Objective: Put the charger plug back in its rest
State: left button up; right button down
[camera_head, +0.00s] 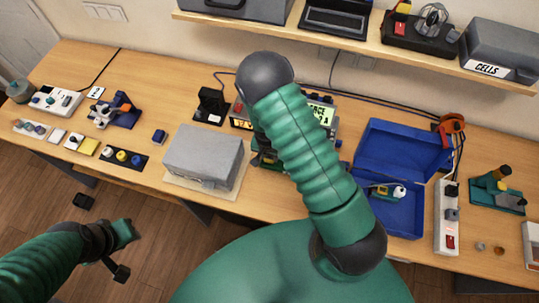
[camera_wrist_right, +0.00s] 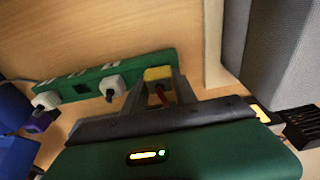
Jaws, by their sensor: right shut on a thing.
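In the right wrist view, my right gripper (camera_wrist_right: 161,91) is shut on a small yellow plug-like block (camera_wrist_right: 158,74) with a red part below it. The block is at the edge of a green socket strip (camera_wrist_right: 75,88); I cannot tell whether it sits in the strip. White plugs (camera_wrist_right: 113,85) stand in the strip to its left. In the head view, my right forearm hides most of this gripper and the strip. My left gripper (camera_head: 103,237) is open and empty, off the table's front edge. I cannot tell which thing is the plug's rest.
A grey case (camera_head: 204,157) stands left of my right arm. An open blue box (camera_head: 400,214) and a white power strip (camera_head: 447,217) are to the right. A small black stand (camera_head: 210,103) is behind the case. A shelf (camera_head: 350,43) overhangs the back.

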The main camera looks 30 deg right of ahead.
jog(key=shift+f, duration=0.2)
jog(key=c, duration=0.9)
grip_release()
jog(key=shift+r, duration=0.45)
notch_tip(320, 180, up, 16)
jog(key=s+a, duration=0.1)
jog(key=shift+s+a+f+p, duration=0.15)
jog(key=shift+s+a+p, duration=0.1)
jog(key=shift+a+p, duration=0.15)
